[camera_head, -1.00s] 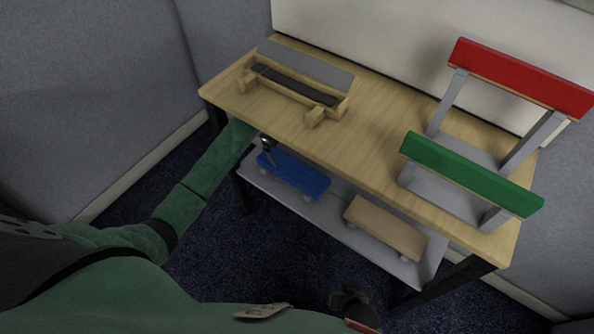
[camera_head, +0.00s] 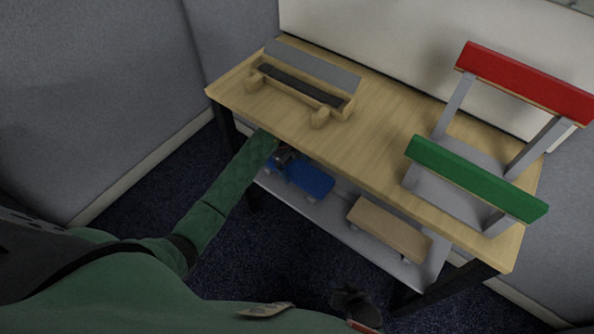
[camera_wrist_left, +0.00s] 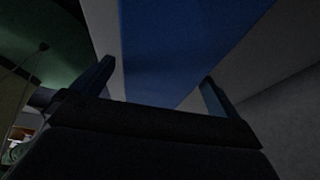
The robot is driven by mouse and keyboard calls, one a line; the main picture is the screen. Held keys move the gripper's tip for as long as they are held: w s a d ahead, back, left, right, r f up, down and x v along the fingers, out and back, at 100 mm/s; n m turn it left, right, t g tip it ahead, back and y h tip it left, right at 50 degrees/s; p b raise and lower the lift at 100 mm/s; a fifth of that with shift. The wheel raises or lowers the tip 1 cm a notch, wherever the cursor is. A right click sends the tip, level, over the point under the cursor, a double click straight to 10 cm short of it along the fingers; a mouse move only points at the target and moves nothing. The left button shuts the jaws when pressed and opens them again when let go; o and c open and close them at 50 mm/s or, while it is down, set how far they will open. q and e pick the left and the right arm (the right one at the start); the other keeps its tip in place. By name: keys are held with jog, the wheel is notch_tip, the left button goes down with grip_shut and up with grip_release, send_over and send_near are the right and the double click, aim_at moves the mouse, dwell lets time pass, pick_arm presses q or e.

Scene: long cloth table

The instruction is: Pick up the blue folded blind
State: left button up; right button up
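The blue folded blind (camera_head: 305,178) lies on the lower shelf under the front edge of the table. My left gripper (camera_head: 287,157) is at its left end, and my arm hides part of that end. In the left wrist view, the blind (camera_wrist_left: 185,45) runs between the two spread fingers of my left gripper (camera_wrist_left: 158,72), with a gap visible beside each finger. A dark part at the bottom of the head view looks like my right gripper (camera_head: 352,298), away from the shelf; its fingers are not clear.
A tan folded piece (camera_head: 388,228) lies right of the blind on the lower shelf (camera_head: 330,215). The wooden tabletop (camera_head: 375,135) overhangs the shelf. On it stand a wooden holder with a grey slat (camera_head: 315,66) and a rack with red (camera_head: 525,83) and green (camera_head: 475,180) bars.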

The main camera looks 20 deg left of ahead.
pick_arm(q)
jog(key=c, duration=1)
jog(key=shift+o, duration=0.2)
